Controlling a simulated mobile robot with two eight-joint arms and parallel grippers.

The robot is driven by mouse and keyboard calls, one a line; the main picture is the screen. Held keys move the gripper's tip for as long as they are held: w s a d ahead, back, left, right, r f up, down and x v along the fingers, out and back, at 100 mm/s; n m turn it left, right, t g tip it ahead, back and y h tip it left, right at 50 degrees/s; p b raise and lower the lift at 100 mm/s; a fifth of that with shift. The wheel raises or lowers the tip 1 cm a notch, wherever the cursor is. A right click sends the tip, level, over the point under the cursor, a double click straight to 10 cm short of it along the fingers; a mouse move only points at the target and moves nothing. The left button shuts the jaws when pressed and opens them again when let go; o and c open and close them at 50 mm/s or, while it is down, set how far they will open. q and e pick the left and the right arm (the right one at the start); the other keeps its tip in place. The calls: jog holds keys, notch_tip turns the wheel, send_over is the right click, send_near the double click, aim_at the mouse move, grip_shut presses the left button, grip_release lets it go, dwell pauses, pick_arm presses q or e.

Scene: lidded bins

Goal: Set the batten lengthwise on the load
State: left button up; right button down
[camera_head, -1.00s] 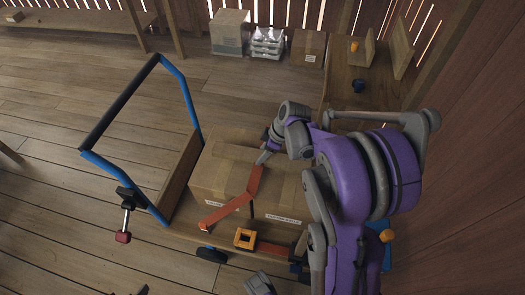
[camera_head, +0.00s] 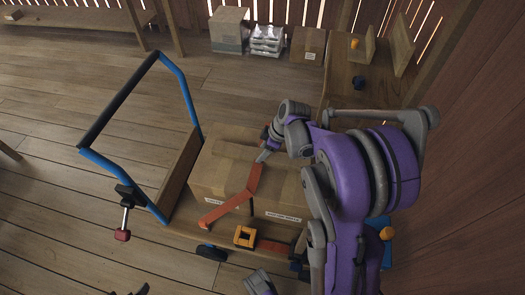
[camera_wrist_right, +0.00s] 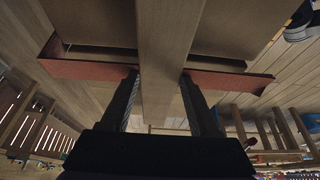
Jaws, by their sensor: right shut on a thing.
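The load is cardboard boxes (camera_head: 225,182) on a wooden-decked cart. My right gripper (camera_head: 264,156) is over the top of the boxes. In the right wrist view, my right gripper (camera_wrist_right: 161,100) is shut on the wooden batten (camera_wrist_right: 168,50), which runs between its two fingers and away from the camera. The batten crosses over a red strap (camera_wrist_right: 88,70). The red strap (camera_head: 228,211) there runs from near the gripper down to the left. I cannot tell whether the batten touches the load.
The cart's blue handle (camera_head: 178,88) rises at the left, with a red-tipped clamp (camera_head: 124,233). An orange buckle (camera_head: 245,236) sits on the front deck edge. A wooden bench (camera_head: 344,92) and boxes (camera_head: 308,47) stand behind. The floor left of the cart is clear.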

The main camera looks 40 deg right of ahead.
jog(key=shift+f+b, duration=0.35)
jog(key=shift+f, duration=0.2)
dwell(0.4)
jog(key=shift+c, duration=0.2)
grip_release()
jog(key=p+v, duration=0.1)
jog(key=v, duration=0.9)
jog(key=shift+r+p, duration=0.35)
jog(key=shift+p, duration=0.05)
jog(key=shift+s, duration=0.1)
